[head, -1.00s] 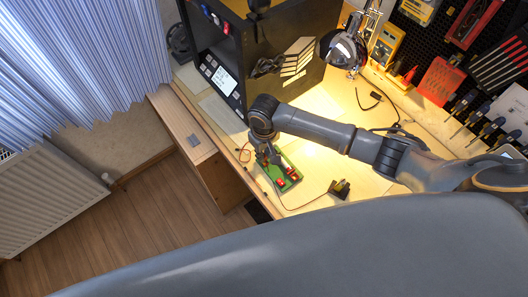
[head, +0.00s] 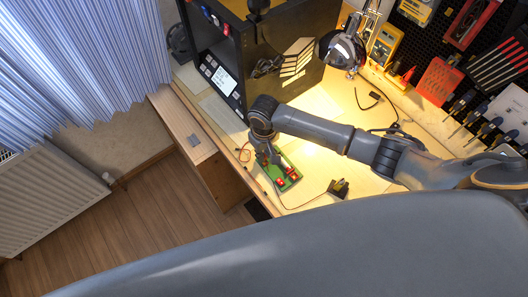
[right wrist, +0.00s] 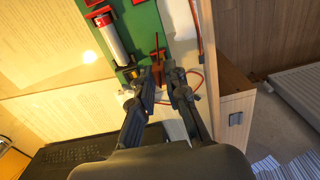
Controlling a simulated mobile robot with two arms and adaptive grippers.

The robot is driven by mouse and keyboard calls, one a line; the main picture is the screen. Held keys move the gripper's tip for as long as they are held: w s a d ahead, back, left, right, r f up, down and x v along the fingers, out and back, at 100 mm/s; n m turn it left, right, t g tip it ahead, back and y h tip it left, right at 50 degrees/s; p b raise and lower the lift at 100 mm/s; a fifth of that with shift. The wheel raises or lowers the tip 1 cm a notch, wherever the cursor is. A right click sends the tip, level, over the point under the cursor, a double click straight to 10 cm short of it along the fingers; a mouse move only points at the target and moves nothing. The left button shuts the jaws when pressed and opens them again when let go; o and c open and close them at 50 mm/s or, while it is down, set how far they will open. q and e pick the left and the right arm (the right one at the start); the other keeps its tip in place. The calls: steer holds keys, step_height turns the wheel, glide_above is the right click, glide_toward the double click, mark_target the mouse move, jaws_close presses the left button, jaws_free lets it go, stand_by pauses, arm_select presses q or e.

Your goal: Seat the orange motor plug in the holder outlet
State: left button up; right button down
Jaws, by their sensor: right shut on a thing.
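A green board (head: 290,183) with red parts lies on the bench near its front edge; it also fills the top of the right wrist view (right wrist: 146,24). A white and red cylinder (right wrist: 108,38) sits in a holder on it. My right gripper (head: 267,157) points down at the board's left end in the head view. In the right wrist view its fingertips (right wrist: 161,76) are shut on a small orange-brown piece, the orange motor plug (right wrist: 157,72), at the board's edge. The fingers hide much of it. I cannot tell whether it sits in an outlet. My left gripper is not in view.
A thin red-orange wire (head: 244,152) loops left of the gripper. A small black object with a cable (head: 340,188) stands right of the board. A black cabinet (head: 288,35) and a lamp (head: 342,50) stand behind. The bench between is mostly clear.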

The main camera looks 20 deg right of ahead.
steer(key=shift+f+b, duration=0.5)
steer(key=shift+f, duration=0.5)
steer(key=c, duration=1.3)
jaws_free()
steer(key=shift+r, duration=0.1)
steer(key=shift+o, duration=0.2)
steer(key=shift+r, duration=0.1)
steer(key=shift+r+p, duration=2.45)
steer(key=shift+p, duration=0.5)
steer(key=shift+s+f, duration=0.1)
steer(key=shift+f, duration=0.05)
